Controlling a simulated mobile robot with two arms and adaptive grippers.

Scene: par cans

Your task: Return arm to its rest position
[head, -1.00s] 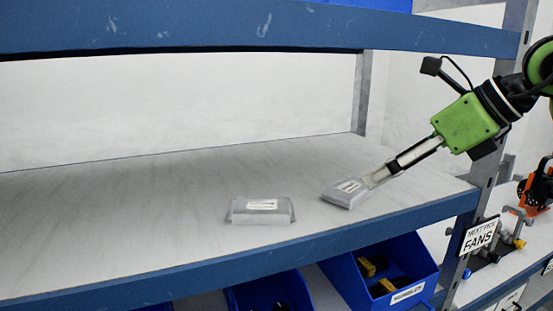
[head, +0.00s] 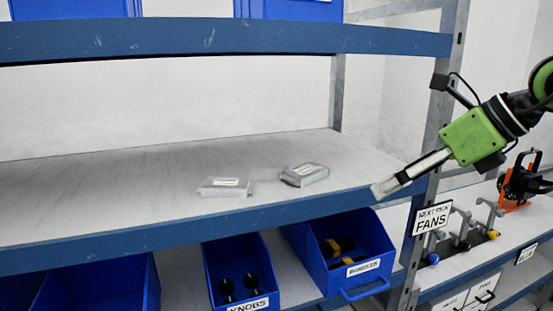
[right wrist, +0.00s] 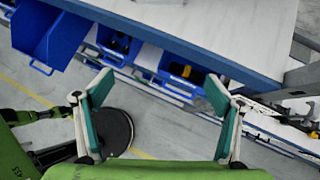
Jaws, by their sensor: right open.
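My right gripper (head: 380,190) comes in from the right in the head view, at the front edge of the shelf near its right end. In the right wrist view its two teal-padded fingers (right wrist: 160,115) are wide apart with nothing between them. Two flat grey packages with white labels lie on the shelf board (head: 110,190): one package (head: 226,187) nearer the front, the other package (head: 304,175) to its right and farther back. Both are apart from the gripper. My left gripper is not in view.
An orange-black device (head: 520,182) sits on the right bench.

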